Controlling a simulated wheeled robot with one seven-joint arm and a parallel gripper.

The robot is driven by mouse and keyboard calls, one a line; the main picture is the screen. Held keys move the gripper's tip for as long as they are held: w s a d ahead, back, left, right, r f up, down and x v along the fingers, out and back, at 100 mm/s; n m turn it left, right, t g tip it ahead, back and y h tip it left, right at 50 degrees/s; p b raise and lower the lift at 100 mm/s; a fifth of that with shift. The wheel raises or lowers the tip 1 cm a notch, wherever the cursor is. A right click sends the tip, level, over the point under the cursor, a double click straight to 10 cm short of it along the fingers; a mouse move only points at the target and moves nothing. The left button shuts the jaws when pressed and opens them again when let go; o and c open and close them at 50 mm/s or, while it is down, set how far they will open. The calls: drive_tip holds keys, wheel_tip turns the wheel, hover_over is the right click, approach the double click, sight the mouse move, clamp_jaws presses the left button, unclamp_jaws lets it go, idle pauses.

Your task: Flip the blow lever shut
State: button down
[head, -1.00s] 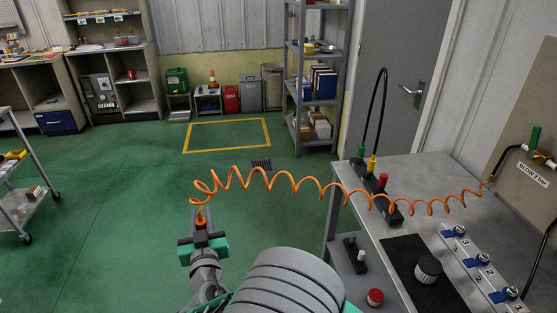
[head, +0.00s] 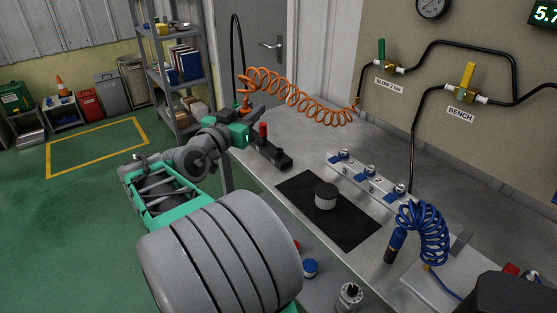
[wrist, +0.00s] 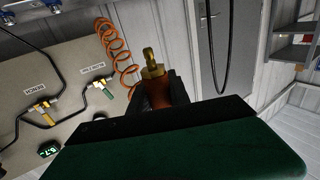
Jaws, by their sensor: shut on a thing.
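The blow valve's green lever (head: 381,50) stands upright on a brass valve on the wall panel, above a label reading BLOW 2 bar. It also shows in the wrist view (wrist: 108,93). My gripper (head: 257,113) is over the far left corner of the bench, well left of the lever and apart from it. The gripper is shut on the orange hose's end fitting (wrist: 165,92), which has a brass tip (wrist: 152,65). The orange coiled hose (head: 300,97) runs from the gripper to the pipe below the blow valve. My fingers are partly hidden in both views.
A yellow-levered valve (head: 467,75) labelled BENCH sits to the right on the panel. The grey bench (head: 305,140) carries a red-topped block (head: 264,140), a black mat (head: 345,227) with a knob, a numbered manifold (head: 365,172) and a blue coiled hose (head: 430,232).

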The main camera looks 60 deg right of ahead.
drive_tip(key=s+m+g, duration=0.1)
drive_tip(key=s, duration=0.1)
drive_tip(key=s+f+m+g, duration=0.1)
drive_tip(key=s+g, duration=0.1)
drive_tip(key=shift+s+a+f, duration=0.15)
drive_tip(key=shift+s+f, duration=0.05)
drive_tip(key=shift+g, duration=0.4)
drive_tip(key=d+f, duration=0.3)
drive_tip(key=d, duration=0.1)
drive_tip(key=w+d+f, duration=0.1)
drive_tip(key=d+f, duration=0.2)
drive_tip(key=d, duration=0.2)
drive_tip(key=d+f, duration=0.3)
drive_tip(key=d, duration=0.1)
drive_tip(key=shift+w+d+f+p, duration=0.3)
drive_tip(key=shift+w+f, duration=0.05)
drive_tip(key=shift+f, duration=0.05)
drive_tip(key=shift+d+f+b, duration=0.15)
drive_tip(key=shift+f+b, duration=0.2)
drive_tip(key=shift+f, duration=1.1)
